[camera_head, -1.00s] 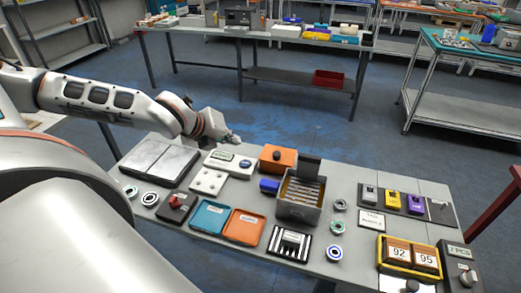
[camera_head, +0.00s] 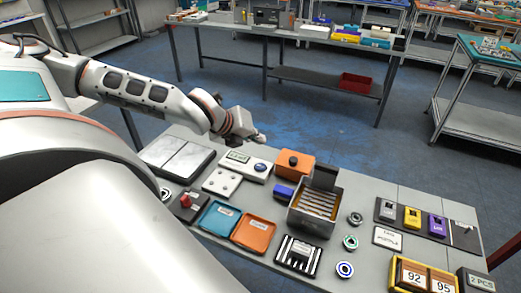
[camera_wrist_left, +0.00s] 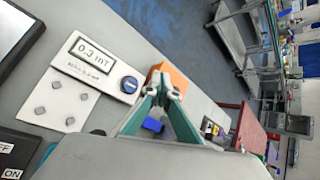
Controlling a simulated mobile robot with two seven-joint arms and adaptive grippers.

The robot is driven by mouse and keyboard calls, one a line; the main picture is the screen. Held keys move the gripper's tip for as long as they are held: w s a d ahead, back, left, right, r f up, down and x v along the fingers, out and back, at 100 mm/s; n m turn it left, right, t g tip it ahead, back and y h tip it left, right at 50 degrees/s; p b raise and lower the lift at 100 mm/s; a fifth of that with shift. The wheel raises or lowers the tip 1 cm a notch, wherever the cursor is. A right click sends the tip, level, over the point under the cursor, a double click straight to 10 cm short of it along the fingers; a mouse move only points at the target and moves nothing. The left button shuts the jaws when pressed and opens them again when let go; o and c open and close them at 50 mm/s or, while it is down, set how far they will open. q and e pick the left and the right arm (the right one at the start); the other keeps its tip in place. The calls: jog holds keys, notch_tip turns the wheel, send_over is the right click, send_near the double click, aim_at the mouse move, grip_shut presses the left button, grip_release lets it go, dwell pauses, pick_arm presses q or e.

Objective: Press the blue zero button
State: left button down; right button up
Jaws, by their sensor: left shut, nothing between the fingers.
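The round blue button (camera_head: 260,167) sits at the right end of a white meter panel (camera_head: 236,164) on the table. In the left wrist view the blue button (camera_wrist_left: 129,85) lies beside a display reading 0.3 mT (camera_wrist_left: 91,54). My left gripper (camera_head: 262,139) is shut and empty, held above the table near the panel's far side, apart from the button. In the left wrist view my left gripper's fingertips (camera_wrist_left: 165,86) meet to the right of the button, in front of an orange box. My right gripper is not in view.
An orange box (camera_head: 301,160) with a dark knob stands right of the panel, with a small blue block (camera_head: 284,192) in front. An open metal box (camera_head: 316,213) stands further right. A white plate with several studs (camera_head: 222,182) lies in front of the panel.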

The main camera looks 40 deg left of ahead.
pick_arm(q)
jog(key=b, duration=0.5)
send_over(258, 167)
notch_tip(258, 167, down, 6)
jog(key=shift+f, duration=0.15)
jog(key=shift+w+f, duration=0.1)
jog(key=shift+f, duration=0.45)
jog(key=shift+f+b, duration=0.15)
jog(key=shift+b, duration=0.25)
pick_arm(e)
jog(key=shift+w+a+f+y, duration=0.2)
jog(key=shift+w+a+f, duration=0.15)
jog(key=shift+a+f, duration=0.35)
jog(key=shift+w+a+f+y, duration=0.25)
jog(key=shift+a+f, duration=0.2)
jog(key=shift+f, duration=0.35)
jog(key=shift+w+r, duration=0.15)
pick_arm(q)
jog(key=shift+f+b, duration=0.35)
jog(key=shift+f, duration=0.1)
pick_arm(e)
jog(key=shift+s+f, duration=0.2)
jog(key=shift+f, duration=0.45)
